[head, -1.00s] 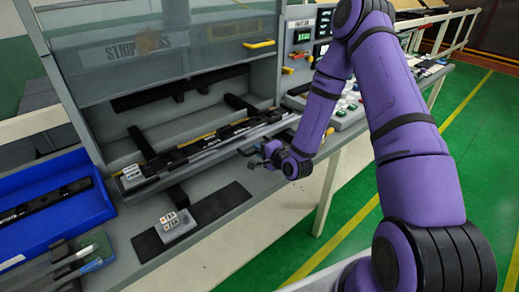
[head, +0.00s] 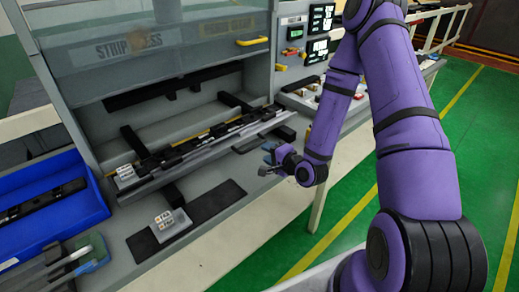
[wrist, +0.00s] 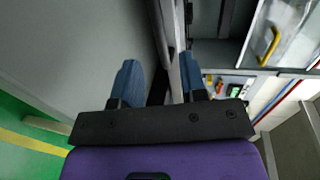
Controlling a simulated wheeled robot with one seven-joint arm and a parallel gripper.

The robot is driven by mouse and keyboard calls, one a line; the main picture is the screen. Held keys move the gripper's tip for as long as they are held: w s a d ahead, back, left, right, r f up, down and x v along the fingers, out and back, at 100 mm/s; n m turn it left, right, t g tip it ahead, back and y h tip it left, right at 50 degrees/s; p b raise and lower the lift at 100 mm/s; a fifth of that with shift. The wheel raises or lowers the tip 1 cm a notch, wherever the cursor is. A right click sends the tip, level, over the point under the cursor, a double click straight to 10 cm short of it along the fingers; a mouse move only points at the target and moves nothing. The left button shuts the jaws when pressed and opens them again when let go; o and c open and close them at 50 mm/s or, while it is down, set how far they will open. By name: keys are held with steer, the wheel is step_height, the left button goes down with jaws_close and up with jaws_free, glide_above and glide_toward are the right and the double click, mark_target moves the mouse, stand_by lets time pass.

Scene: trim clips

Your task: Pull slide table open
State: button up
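The slide table (head: 205,153) is a long grey tray with a black strip fixture on it, in the opening of the press under a raised clear cover. Its front edge faces me. My gripper (head: 266,164) is just in front of its right part, over the bench edge, apart from it as far as the head view shows. In the wrist view my gripper (wrist: 161,82) has its two blue fingers spread with nothing held between them. A grey edge runs beyond the fingers; I cannot tell whether it is the slide table's.
A small grey button box (head: 170,224) and black mats (head: 215,202) lie on the bench before the press. A blue bin (head: 50,225) is at the left. A yellow handle (head: 252,41) sits on the cover. Green floor is clear at right.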

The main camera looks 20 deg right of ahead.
steer(key=shift+v, duration=1.6)
steer(key=shift+w+r+n, duration=0.25)
steer(key=shift+r+n, duration=0.15)
steer(key=shift+n, duration=0.1)
steer(key=s+d+r+n+g+h, duration=0.1)
steer(key=s+r+n+g+h, duration=0.3)
steer(key=r, duration=0.6)
steer(key=d+r+n+g+h, duration=0.15)
steer(key=r+n, duration=0.35)
steer(key=r, duration=0.5)
steer(key=s+a+r+n+g, duration=0.1)
steer(key=s+r+n+g, duration=0.1)
steer(key=s+r, duration=0.5)
steer(key=s+a+r+n+g, duration=0.2)
steer(key=s+r, duration=0.5)
steer(key=s, duration=0.9)
steer(key=shift+a+y, duration=0.25)
steer(key=shift+y, duration=0.1)
